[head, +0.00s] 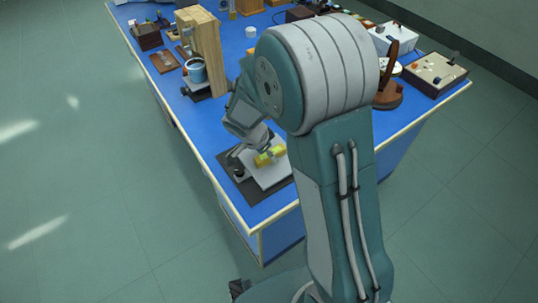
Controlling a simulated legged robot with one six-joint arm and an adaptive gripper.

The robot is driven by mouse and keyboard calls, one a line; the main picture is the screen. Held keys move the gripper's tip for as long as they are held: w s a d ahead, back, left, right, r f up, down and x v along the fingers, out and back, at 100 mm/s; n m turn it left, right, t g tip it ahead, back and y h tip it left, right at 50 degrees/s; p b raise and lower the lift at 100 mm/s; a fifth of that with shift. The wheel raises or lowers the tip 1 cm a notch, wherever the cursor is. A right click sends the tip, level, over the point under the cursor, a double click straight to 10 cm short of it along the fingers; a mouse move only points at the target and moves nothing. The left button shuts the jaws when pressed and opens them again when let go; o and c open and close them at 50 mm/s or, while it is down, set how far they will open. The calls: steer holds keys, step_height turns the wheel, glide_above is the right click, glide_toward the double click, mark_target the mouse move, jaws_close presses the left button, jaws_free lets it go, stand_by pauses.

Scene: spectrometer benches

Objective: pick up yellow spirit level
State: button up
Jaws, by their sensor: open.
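The yellow spirit level (270,155) lies on a pale flat plate (268,176) near the front left corner of the blue bench. My gripper (252,153) is low beside the level, at its left end in the picture. The gripper is open. Part of the level is hidden behind the gripper and my arm, so I cannot tell whether the fingers are around it or touching it.
A dark mat (227,172) lies under the plate. A control box (435,75) is at the right. The blue bench (207,125) has bare space behind the mat.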

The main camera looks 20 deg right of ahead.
steer(key=shift+d+f, duration=0.2)
steer(key=shift+f, duration=0.2)
steer(key=shift+d, duration=0.2)
steer(key=shift+f, duration=0.25)
jaws_close()
